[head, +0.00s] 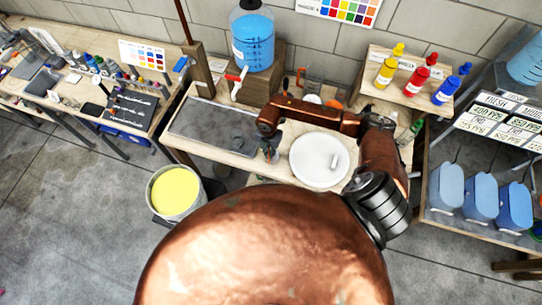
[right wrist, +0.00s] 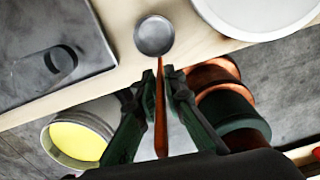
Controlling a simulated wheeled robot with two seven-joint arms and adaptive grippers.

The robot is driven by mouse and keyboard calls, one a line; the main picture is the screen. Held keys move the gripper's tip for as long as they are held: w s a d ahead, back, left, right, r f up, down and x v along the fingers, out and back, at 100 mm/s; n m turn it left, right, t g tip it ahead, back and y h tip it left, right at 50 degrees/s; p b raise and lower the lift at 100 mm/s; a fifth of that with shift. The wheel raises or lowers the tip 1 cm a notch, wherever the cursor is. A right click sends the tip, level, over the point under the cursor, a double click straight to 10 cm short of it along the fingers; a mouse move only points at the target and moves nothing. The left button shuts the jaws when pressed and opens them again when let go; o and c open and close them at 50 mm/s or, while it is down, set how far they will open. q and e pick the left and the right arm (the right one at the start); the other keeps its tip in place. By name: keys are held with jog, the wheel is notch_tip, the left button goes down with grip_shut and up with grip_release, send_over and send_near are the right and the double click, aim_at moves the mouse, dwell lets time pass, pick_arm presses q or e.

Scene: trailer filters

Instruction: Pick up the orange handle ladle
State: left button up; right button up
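The ladle has an orange handle (right wrist: 160,112) and a round grey metal bowl (right wrist: 154,36). In the right wrist view the bowl is near the front edge of the wooden table, and the handle runs from it down the picture. My right gripper (right wrist: 157,88) is around the handle, with one dark finger on each side. The fingers look apart, with a narrow gap beside the handle. In the head view my right gripper (head: 270,153) points down at the table's front, between the grey tray and a white round lid; the ladle is mostly hidden there. My left gripper is not in view.
The grey tray (head: 190,132) lies left of the gripper and the white lid (head: 320,160) right of it. A bucket of yellow liquid (head: 177,193) stands on the floor in front. A blue jug (head: 252,42) and coloured bottles (head: 417,80) stand behind.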

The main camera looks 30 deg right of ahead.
grip_shut()
jog(key=shift+r, duration=0.1)
jog(key=s+a+r+b, duration=0.5)
jog(key=s+a+r, duration=0.2)
jog(key=s+r, duration=0.5)
jog(key=shift+r, duration=0.45)
jog(key=shift+b, duration=0.3)
dwell(0.5)
